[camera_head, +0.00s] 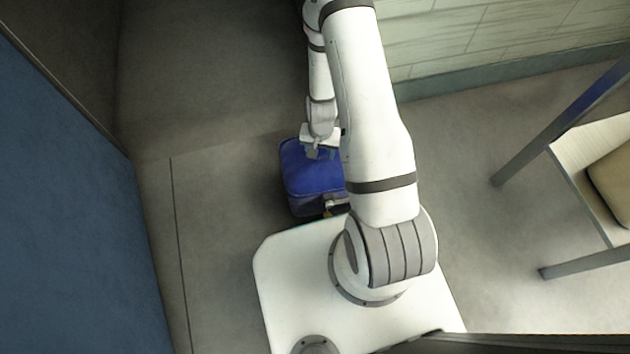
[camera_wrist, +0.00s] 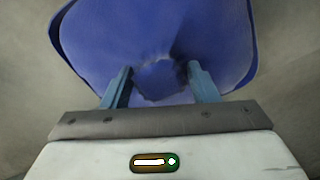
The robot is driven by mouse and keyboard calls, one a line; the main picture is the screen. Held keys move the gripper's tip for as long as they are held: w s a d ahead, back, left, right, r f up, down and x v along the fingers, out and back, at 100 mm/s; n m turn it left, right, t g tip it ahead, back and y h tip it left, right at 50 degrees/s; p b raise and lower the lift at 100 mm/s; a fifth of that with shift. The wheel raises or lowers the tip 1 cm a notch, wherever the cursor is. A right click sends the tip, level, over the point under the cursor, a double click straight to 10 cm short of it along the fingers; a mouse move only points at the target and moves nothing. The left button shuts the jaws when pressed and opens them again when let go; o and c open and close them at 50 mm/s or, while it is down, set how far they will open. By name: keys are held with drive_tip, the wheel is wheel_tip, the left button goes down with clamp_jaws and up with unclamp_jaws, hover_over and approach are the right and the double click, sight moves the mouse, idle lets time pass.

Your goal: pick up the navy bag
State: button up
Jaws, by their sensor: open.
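The navy bag (camera_head: 311,178) stands on the floor just beyond my white base, partly hidden behind my arm in the head view. In the wrist view the bag (camera_wrist: 155,35) fills the upper middle, blue with a crumpled, darker patch between the fingers. My gripper (camera_wrist: 160,75) is open, with one finger on each side of that patch. In the head view my gripper (camera_head: 312,152) is over the bag's top, near its back edge. I cannot tell whether the fingers touch the bag.
A blue panel (camera_head: 70,200) stands at the left. A pale tiled wall (camera_head: 480,40) runs along the back right. A metal-legged bench (camera_head: 580,150) with a tan item (camera_head: 612,180) is at the right. Bare floor (camera_head: 220,220) lies left of the bag.

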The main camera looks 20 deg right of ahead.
drive_tip(key=shift+f, duration=0.2)
drive_tip(key=shift+c, duration=0.5)
clamp_jaws()
